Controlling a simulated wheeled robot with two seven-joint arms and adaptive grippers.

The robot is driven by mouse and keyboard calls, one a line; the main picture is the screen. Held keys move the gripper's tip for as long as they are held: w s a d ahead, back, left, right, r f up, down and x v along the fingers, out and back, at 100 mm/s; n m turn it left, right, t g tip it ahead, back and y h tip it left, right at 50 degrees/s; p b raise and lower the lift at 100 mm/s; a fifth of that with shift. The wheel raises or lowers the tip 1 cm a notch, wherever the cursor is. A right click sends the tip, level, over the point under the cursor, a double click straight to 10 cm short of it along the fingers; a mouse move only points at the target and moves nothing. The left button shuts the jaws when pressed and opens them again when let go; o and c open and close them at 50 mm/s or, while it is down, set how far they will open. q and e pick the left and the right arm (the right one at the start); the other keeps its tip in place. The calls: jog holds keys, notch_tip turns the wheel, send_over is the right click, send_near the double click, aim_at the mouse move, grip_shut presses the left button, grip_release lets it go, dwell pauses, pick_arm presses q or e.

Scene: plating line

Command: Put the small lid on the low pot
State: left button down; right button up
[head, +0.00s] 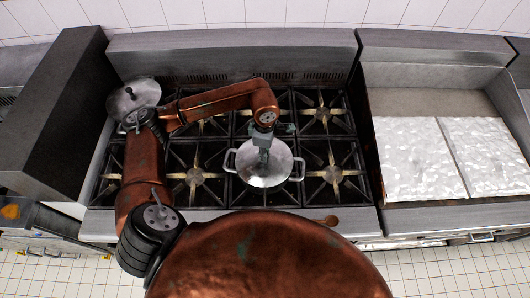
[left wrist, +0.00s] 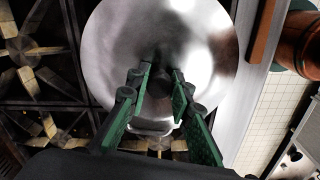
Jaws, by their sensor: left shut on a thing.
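The small lid (head: 268,174) is a shiny round metal disc over the low pot. My left gripper (head: 264,154) is shut on its knob from above. The low pot (head: 299,169) stands on the stove, its two side handles sticking out past the lid; the lid hides its inside. In the left wrist view the lid (left wrist: 205,45) fills the upper middle, the green fingers of my gripper (left wrist: 163,88) close around the knob, and a pot handle shows below. I cannot tell whether the lid rests on the rim or hangs just above it. My right gripper is not in view.
Another metal lidded vessel (head: 133,98) stands at the stove's back left. Burners beside the pot, such as the right one (head: 334,174), are bare. A counter with two pale textured slabs (head: 420,158) is to the right. A dark block (head: 58,120) stands at the left.

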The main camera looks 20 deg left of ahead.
pick_arm(q)
jog(key=c, duration=1.7)
grip_release()
jog(key=shift+o, duration=0.8)
jog(key=o, duration=0.4)
jog(key=shift+r, duration=0.2)
jog(key=shift+r+p, duration=1.5)
jog(key=shift+r, duration=2.35)
